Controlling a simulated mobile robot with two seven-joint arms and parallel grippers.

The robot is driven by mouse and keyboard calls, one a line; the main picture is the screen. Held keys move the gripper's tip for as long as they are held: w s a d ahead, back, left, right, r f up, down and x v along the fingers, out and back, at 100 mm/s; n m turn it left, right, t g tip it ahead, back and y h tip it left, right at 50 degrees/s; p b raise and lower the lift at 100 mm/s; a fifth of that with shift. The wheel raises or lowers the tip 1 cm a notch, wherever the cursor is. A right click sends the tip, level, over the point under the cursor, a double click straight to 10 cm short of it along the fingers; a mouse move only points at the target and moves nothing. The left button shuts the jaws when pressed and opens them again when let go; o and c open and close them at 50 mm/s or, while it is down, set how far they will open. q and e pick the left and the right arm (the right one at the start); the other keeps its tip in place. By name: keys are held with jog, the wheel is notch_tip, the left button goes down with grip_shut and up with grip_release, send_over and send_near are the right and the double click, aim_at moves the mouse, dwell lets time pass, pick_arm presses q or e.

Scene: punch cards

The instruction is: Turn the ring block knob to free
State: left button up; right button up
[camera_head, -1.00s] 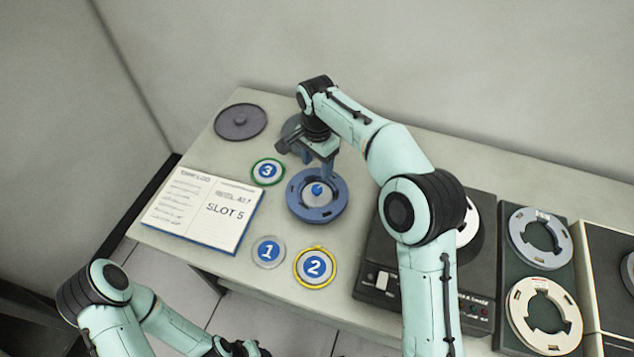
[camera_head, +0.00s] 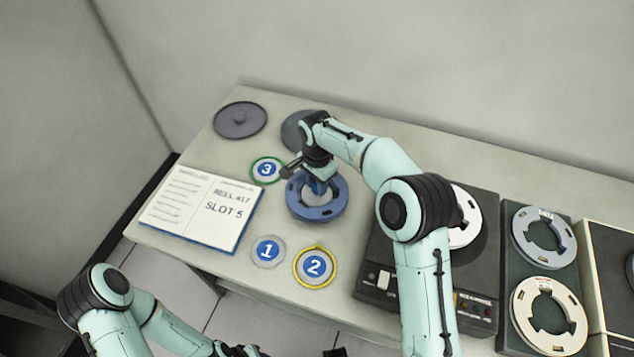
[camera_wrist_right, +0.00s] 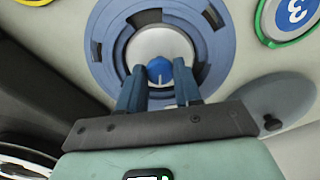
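The blue ring block (camera_head: 318,213) lies on the table, with a pale round centre. Its small blue knob (camera_wrist_right: 160,70) with a white mark shows in the right wrist view, in the middle of the ring (camera_wrist_right: 105,45). My right gripper (camera_head: 320,188) is above the ring's centre, pointing down. In the wrist view its two blue fingers (camera_wrist_right: 158,75) stand apart on either side of the knob, with small gaps visible. In the head view the gripper hides the knob. My left gripper (camera_head: 238,350) is at the bottom edge, partly cut off.
Numbered discs 1 (camera_head: 268,251), 2 (camera_head: 315,266) and 3 (camera_head: 267,170) lie around the ring. A grey lid (camera_head: 240,120) is at the back left. A dark machine (camera_head: 375,275) and ring trays (camera_head: 507,285) stand right.

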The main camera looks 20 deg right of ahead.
jog(key=c, duration=0.4)
pick_arm(q)
jog(key=shift+w+r, duration=0.1)
jog(key=shift+r, duration=0.05)
pick_arm(e)
jog(key=n+p, duration=0.1)
jog(key=n, duration=0.1)
jog(key=shift+r+n, duration=0.15)
jog(key=shift+n, duration=0.25)
jog(key=n+p, duration=0.1)
jog(key=n, duration=0.2)
jog(key=shift+n+p, duration=0.3)
jog(key=n+p, duration=0.1)
jog(key=n, duration=0.3)
pick_arm(q)
jog(key=w+r+p, duration=0.1)
jog(key=w+r, duration=0.3)
jog(key=r, duration=0.1)
jog(key=shift+w+r+t, duration=0.25)
jog(key=shift+r+t, duration=0.05)
jog(key=shift+r, duration=0.05)
pick_arm(e)
jog(key=shift+n, duration=1.7)
